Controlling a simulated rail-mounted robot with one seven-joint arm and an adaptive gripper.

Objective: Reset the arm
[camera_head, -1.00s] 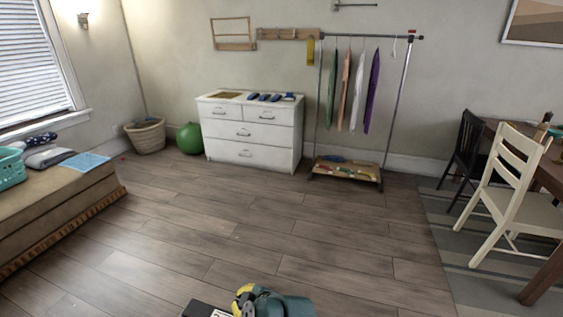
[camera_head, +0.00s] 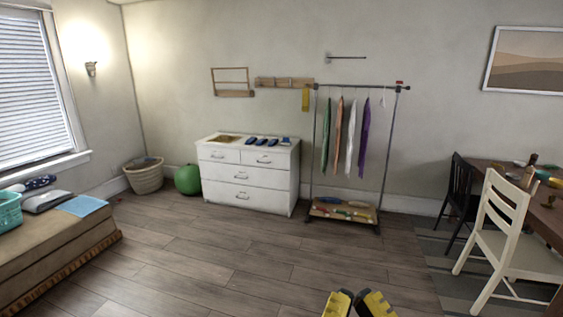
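My gripper (camera_head: 357,300) shows at the bottom edge of the head view, a little right of the middle. Its two yellow finger parts stand apart with a dark gap between them. I see nothing held between them. The rest of my arm is below the picture. The gripper is over bare wood floor, well in front of the dresser and the clothes rack, touching neither.
A white dresser (camera_head: 247,188) with several blue items on top stands at the back wall. A clothes rack (camera_head: 390,150) stands right of it. A green ball (camera_head: 187,180) and basket (camera_head: 144,177) are left. A bed-like couch (camera_head: 60,250) and white chair (camera_head: 510,248) flank free floor.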

